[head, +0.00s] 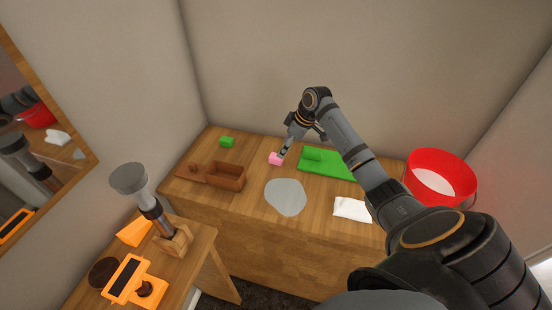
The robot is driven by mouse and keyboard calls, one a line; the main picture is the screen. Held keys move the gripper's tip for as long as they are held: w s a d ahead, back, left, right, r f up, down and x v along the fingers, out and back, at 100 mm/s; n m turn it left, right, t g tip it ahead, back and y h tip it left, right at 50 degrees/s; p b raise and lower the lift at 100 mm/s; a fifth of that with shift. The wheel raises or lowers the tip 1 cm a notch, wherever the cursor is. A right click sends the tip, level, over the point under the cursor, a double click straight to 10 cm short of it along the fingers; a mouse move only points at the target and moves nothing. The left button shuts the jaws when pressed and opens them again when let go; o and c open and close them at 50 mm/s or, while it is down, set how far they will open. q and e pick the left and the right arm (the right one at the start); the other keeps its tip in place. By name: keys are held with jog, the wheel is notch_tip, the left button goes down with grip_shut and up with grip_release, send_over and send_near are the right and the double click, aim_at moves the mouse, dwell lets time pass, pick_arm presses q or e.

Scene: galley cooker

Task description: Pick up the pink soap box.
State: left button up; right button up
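The pink soap box (274,158) is a small block on the wooden counter, left of the green mat, in the head view. My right arm comes in from the lower right and reaches across the counter. Its gripper (283,153) points down at the right side of the pink box, touching it or very close. The fingers are too small and partly hidden to tell whether they are open or closed on it. My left gripper is not in view.
A green block (227,142), a brown open box (226,176), a grey round mat (286,197), a green mat (335,172), a white cloth (352,209) and a red tub (440,165) are on the counter. A side table (200,240) holds orange items and a grey-topped tool (129,178).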

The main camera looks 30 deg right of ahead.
aim_at(276, 159)
jog(key=shift+w+a+f, duration=0.1)
jog(key=shift+w+f, duration=0.3)
jog(key=shift+f, duration=0.2)
jog(key=shift+w+f, duration=0.2)
jog(key=shift+f, duration=0.05)
jog(key=shift+w+a+f+p, duration=0.1)
jog(key=shift+a+f+p, duration=0.15)
jog(key=shift+f+p, duration=0.2)
jog(key=x, duration=0.3)
jog(key=shift+w+f, duration=0.15)
jog(key=shift+f, duration=0.2)
jog(key=shift+w+a+f, duration=0.1)
jog(key=shift+f, duration=0.05)
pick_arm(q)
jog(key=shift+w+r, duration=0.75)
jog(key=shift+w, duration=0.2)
pick_arm(e)
jog(key=shift+c, duration=0.3)
jog(key=shift+c, duration=1.1)
jog(key=c, duration=0.9)
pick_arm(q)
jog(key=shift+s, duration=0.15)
